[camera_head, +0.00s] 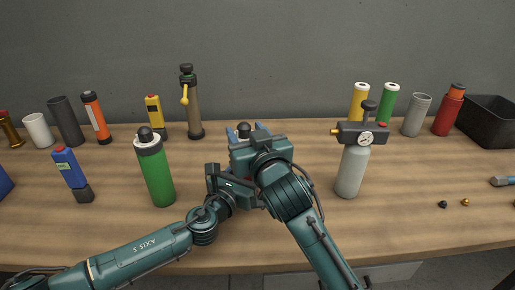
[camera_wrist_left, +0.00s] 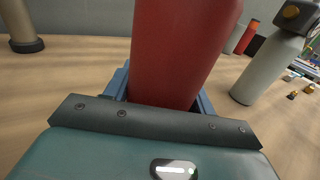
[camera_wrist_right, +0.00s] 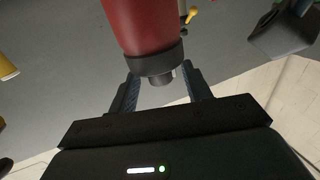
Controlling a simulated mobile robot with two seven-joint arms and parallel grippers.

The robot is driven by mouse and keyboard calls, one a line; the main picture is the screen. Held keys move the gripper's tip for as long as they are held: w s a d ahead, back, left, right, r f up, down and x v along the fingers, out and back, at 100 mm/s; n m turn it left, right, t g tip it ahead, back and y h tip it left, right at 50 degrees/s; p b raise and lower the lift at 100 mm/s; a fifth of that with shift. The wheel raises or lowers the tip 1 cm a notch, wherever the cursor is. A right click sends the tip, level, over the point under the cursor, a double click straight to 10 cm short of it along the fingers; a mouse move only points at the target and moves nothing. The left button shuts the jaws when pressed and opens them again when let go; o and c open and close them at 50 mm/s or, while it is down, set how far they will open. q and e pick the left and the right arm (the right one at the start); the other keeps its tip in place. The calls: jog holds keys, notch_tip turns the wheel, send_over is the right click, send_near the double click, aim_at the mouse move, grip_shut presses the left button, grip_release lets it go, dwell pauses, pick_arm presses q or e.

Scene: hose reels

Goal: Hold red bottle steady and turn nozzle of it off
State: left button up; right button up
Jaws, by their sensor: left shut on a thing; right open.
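The red bottle (camera_wrist_left: 182,50) stands in the left wrist view between the fingers of my left gripper (camera_wrist_left: 162,92), which is shut on its body. In the right wrist view the red bottle (camera_wrist_right: 142,25) appears upside down, with a dark collar and a small grey nozzle (camera_wrist_right: 160,76) at its end. My right gripper (camera_wrist_right: 161,90) is open, its fingers on either side of the nozzle with gaps showing. The left gripper's fingers are hidden there.
A green bottle (camera_head: 155,172) stands left of my grippers and a grey bottle with a gauge (camera_head: 352,170) stands right. A brown bottle with a yellow lever (camera_head: 194,105) stands behind. Several cylinders line the back of the wooden table (camera_head: 400,225). A black bin (camera_head: 490,120) is far right.

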jog(key=v, duration=1)
jog(key=shift+s, duration=0.1)
pick_arm(q)
jog(key=o, duration=1.3)
jog(key=shift+c, duration=0.2)
jog(key=shift+s, duration=0.1)
